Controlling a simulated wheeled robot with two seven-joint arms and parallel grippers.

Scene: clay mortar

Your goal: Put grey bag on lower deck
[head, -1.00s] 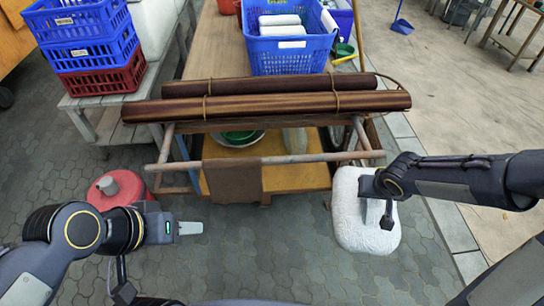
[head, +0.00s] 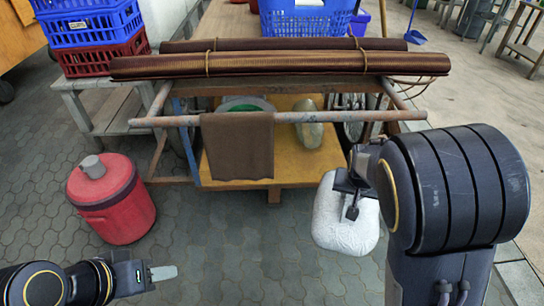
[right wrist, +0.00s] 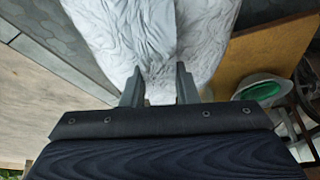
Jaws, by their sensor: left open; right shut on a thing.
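The pale grey bag (head: 340,222) hangs from my right gripper (head: 352,187), in front of the cart's right side and apart from it. The right wrist view shows the bag (right wrist: 150,35) gripped at its top between the fingers (right wrist: 158,88). The lower deck (head: 224,168) is a yellow-orange board under the cart, left of and beyond the bag; it also shows in the right wrist view (right wrist: 268,52). My left gripper (head: 160,272) is open and empty, low at the left, over the paving.
A brown cloth (head: 238,146) hangs from the front bar (head: 330,117), hiding part of the deck. A bowl with green (head: 246,104) and a greyish lump (head: 309,126) occupy the deck. Brown rolls (head: 280,63) lie above. A red drum (head: 112,198) stands left.

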